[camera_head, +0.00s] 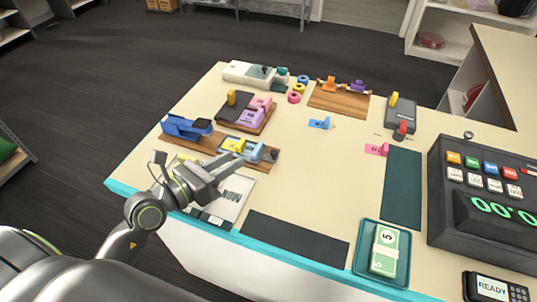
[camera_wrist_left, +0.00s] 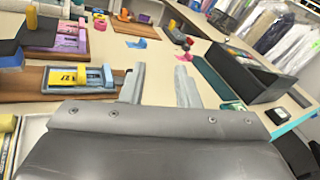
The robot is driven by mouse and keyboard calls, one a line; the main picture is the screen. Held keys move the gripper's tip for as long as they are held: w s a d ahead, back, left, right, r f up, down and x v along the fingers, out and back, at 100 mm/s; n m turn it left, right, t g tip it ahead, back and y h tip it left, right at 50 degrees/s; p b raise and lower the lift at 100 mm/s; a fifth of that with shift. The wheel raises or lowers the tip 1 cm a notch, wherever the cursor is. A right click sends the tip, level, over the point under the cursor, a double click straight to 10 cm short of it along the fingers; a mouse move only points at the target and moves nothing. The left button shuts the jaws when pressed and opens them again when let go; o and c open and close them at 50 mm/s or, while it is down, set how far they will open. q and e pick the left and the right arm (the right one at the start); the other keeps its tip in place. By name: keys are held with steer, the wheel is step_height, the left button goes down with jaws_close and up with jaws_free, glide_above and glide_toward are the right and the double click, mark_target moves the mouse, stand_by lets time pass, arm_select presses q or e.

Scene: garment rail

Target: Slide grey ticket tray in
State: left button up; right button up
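Near the front left of the counter, a wooden board carries a shallow grey tray (camera_wrist_left: 80,90) with a yellow numbered ticket (camera_wrist_left: 68,77) and a light-blue piece in it. The yellow ticket also shows in the head view (camera_head: 233,146). I cannot tell for certain that this is the grey ticket tray. My left gripper (camera_head: 238,165) hovers in front of this board; its two fingers (camera_wrist_left: 160,85) are apart with nothing between them. In the wrist view the tray lies left of the fingers, apart from them. My right gripper is out of view.
A blue device (camera_head: 186,127) sits at the board's left. Behind is a dark block with pink and purple pieces (camera_head: 258,110). A teal tray with a green banknote (camera_head: 384,250) and a register (camera_head: 490,205) stand right. The counter's middle is mostly clear.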

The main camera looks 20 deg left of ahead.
mark_target(272, 154)
arm_select(q)
step_height(272, 154, down, 5)
steer(key=a+m+g+y, duration=0.2)
steer(key=m+g, duration=0.1)
steer(key=x, duration=0.6)
steer(key=p+x, duration=0.1)
steer(key=x, duration=0.4)
steer(key=p+x, duration=0.1)
steer(key=x, duration=0.5)
steer(key=shift+w+a+f, duration=0.15)
steer(key=shift+w+a, duration=0.05)
steer(key=shift+w, duration=0.25)
steer(key=shift+y, duration=0.3)
steer(key=shift+c, duration=0.4)
jaws_close()
